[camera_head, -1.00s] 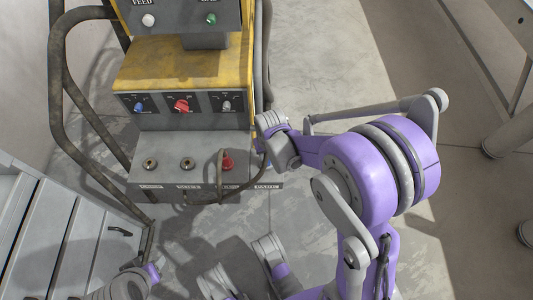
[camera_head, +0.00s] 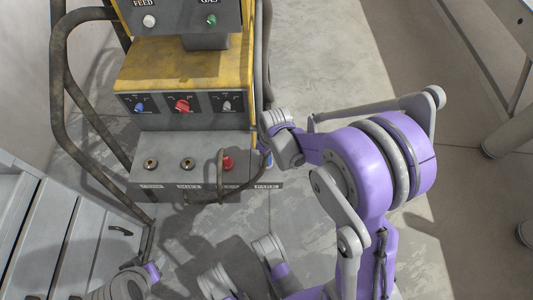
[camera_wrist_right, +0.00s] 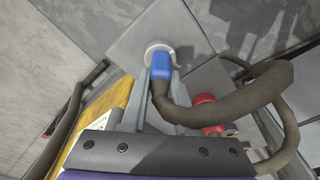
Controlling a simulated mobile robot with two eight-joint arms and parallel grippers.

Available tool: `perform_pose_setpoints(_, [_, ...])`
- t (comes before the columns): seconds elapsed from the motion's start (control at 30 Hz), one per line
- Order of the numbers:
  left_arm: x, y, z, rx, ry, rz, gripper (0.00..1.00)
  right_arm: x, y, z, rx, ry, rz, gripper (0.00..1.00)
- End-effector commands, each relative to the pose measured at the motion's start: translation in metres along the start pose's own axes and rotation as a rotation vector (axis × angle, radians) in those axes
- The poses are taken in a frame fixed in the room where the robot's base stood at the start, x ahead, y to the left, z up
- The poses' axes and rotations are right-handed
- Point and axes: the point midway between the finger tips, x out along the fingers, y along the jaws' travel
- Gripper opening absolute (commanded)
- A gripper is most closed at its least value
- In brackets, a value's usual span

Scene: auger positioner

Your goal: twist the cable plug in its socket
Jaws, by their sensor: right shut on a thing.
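The blue cable plug (camera_wrist_right: 161,68) sits against the round pale socket (camera_wrist_right: 160,48) in the right wrist view. A thick brown cable (camera_wrist_right: 225,105) runs from it and loops to the right. My right gripper (camera_wrist_right: 160,78) is shut on the plug, with a finger on either side. In the head view a little blue of the plug (camera_head: 268,160) shows at the right end of the machine's lower box, below my right wrist. The wrist hides most of the gripper there. How deep the plug sits is hard to tell. My left gripper is not in view.
The yellow and grey machine (camera_head: 180,68) has a red knob (camera_head: 182,105) and a lower box (camera_head: 165,183) with two bare sockets and a red plug (camera_head: 228,163). Dark hoses (camera_head: 62,110) run down its left side. The floor (camera_head: 320,60) to the right is open.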

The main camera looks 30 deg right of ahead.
Motion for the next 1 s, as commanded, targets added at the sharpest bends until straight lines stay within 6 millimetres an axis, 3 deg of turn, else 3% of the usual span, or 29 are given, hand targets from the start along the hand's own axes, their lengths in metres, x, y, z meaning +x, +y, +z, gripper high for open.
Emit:
perform_pose_setpoints(0.17, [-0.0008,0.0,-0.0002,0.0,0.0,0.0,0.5,-0.0002,0.0004,0.0,-0.044,-0.001,-0.007,0.0])
perform_pose_setpoints(0.5, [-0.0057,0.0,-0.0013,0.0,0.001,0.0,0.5,-0.0004,0.0001,0.0,-0.419,-0.001,-0.064,0.0])
perform_pose_setpoints(0.77, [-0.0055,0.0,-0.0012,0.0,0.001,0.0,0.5,0.0,0.0,0.0,-0.445,0.0,-0.067,0.0])
perform_pose_setpoints(0.8, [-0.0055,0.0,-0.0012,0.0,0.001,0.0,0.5,0.0,0.0,0.0,-0.444,0.0,-0.067,0.32])
perform_pose_setpoints(1.0, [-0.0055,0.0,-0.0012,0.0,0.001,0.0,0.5,-0.0001,0.0,0.0,-0.443,0.0,-0.067,0.63])
